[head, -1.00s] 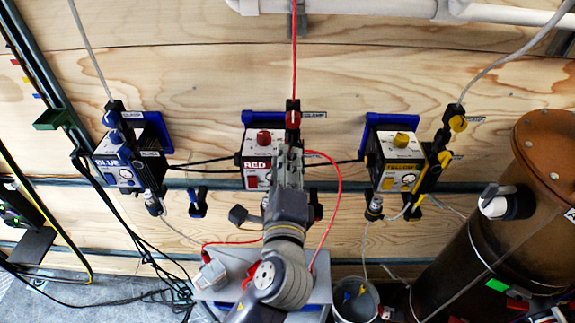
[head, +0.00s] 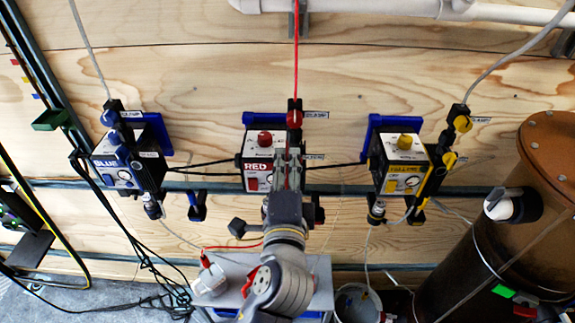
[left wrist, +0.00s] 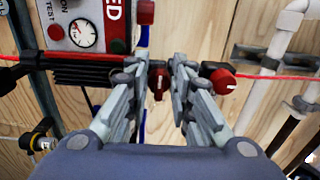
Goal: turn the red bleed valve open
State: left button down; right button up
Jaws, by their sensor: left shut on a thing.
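The red unit (head: 257,165), a white box marked RED with a red knob on top, is on the wooden wall in the middle of the head view. My left gripper (head: 289,153) reaches up to the valve column at its right side. In the left wrist view, the fingers (left wrist: 166,75) close around a small red handle, the bleed valve (left wrist: 157,84). The gripper hides this valve in the head view. Another red valve knob (head: 294,118) sits just above it and also shows right of the fingers in the left wrist view (left wrist: 222,82). My right gripper is out of view.
A brown tank (head: 490,240) stands at right. A red line (head: 296,60) runs upward.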

pick_arm(q)
jog(key=c, duration=1.5)
grip_release()
jog(key=shift+c, duration=0.2)
